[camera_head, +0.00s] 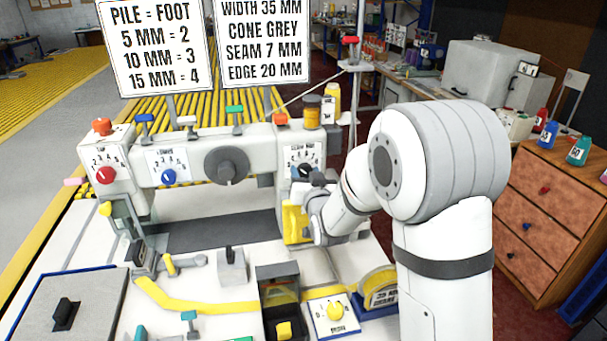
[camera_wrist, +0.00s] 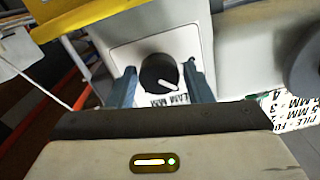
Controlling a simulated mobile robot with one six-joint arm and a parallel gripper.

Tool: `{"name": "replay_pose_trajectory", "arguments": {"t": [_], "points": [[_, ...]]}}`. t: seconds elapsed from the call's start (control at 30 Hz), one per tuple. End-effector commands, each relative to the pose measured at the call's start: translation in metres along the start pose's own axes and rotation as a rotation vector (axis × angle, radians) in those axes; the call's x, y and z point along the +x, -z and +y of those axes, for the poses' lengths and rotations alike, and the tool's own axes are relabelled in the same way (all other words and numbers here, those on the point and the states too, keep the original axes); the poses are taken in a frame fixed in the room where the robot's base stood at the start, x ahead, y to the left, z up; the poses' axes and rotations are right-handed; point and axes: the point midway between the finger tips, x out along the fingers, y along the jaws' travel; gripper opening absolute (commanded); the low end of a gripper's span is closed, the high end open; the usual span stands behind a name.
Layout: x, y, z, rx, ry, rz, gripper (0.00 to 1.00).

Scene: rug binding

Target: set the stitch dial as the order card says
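The order card (camera_head: 262,38) at the top reads width 35 mm, cone grey, seam 7 mm, edge 20 mm; its top is cut off. A black dial (camera_head: 304,171) sits on the right end of the white machine, under a numbered scale. In the wrist view this black dial (camera_wrist: 159,73) has a white pointer line and an upside-down label that seems to read seam mm. My gripper (camera_wrist: 160,68) is open, with one blue-grey finger on each side of the dial and small gaps showing. In the head view my gripper (camera_head: 308,182) partly hides the dial.
A red dial (camera_head: 104,175), a blue dial (camera_head: 169,176) and a grey handwheel (camera_head: 226,165) are left along the machine. A pile-to-foot card (camera_head: 155,45) stands behind.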

Motion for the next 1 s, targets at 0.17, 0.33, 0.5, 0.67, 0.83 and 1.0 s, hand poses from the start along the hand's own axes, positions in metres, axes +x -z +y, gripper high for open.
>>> {"name": "replay_pose_trajectory", "arguments": {"t": [0.17, 0.33, 0.5, 0.67, 0.83, 1.0], "points": [[0.0, 0.0, 0.0, 0.0, 0.0, 0.0, 0.31], [0.0, 0.0, 0.0, 0.0, 0.0, 0.0, 0.17], [0.001, 0.0, -0.003, 0.002, 0.001, 0.001, 0.13], [0.0, -0.002, 0.001, 0.03, 0.001, 0.003, 0.14], [0.0, -0.004, 0.002, 0.11, 0.001, 0.006, 0.14], [0.0, -0.006, 0.003, 0.242, 0.001, 0.007, 0.14]]}}
